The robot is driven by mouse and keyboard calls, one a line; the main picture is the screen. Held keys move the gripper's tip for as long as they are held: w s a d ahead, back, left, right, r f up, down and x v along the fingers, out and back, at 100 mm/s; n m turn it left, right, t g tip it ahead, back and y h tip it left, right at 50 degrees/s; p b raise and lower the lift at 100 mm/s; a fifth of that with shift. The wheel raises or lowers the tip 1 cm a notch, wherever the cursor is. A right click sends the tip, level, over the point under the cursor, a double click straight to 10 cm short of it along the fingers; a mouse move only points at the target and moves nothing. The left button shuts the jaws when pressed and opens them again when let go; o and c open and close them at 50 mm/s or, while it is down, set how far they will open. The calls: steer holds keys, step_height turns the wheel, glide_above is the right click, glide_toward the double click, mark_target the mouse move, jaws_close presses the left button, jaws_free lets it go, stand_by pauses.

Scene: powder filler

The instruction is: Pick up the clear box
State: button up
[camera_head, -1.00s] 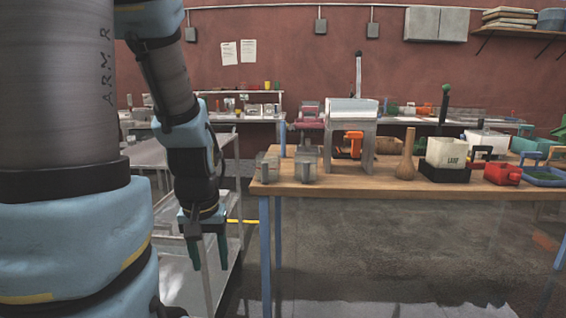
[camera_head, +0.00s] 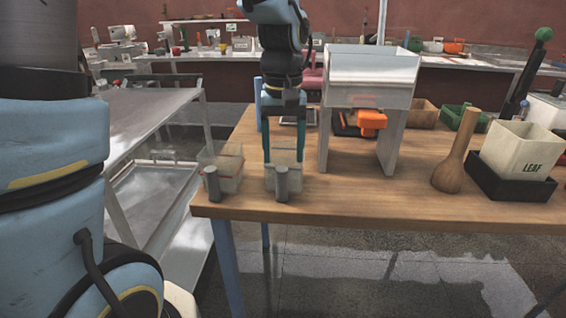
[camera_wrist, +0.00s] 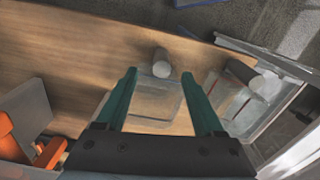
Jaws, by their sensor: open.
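Two clear boxes stand at the table's left end in the head view, each with a grey cylinder at its front. The right clear box (camera_head: 288,185) is directly below my gripper (camera_head: 283,160); the left clear box (camera_head: 230,180) is beside it and has a red line. My gripper points down, open, with green fingers on either side of the right box's outline. In the wrist view the right clear box (camera_wrist: 155,105) shows between the fingers of my gripper (camera_wrist: 158,74), and the other clear box (camera_wrist: 232,100) lies outside the right finger. Whether the fingers touch the box is unclear.
The white filler stand (camera_head: 370,85) is close to the right of my gripper, with an orange part (camera_head: 371,121) under it. A wooden pestle-like tool (camera_head: 455,165) and a white LEAF container (camera_head: 520,150) stand further right. A metal cart (camera_head: 150,115) stands left of the wooden table (camera_head: 350,195).

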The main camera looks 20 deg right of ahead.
mark_target(282, 170)
step_height(282, 170, down, 7)
steer(key=shift+w+a+f+p, duration=0.1)
steer(key=shift+f+p, duration=0.1)
steer(key=shift+p, duration=0.75)
jaws_close()
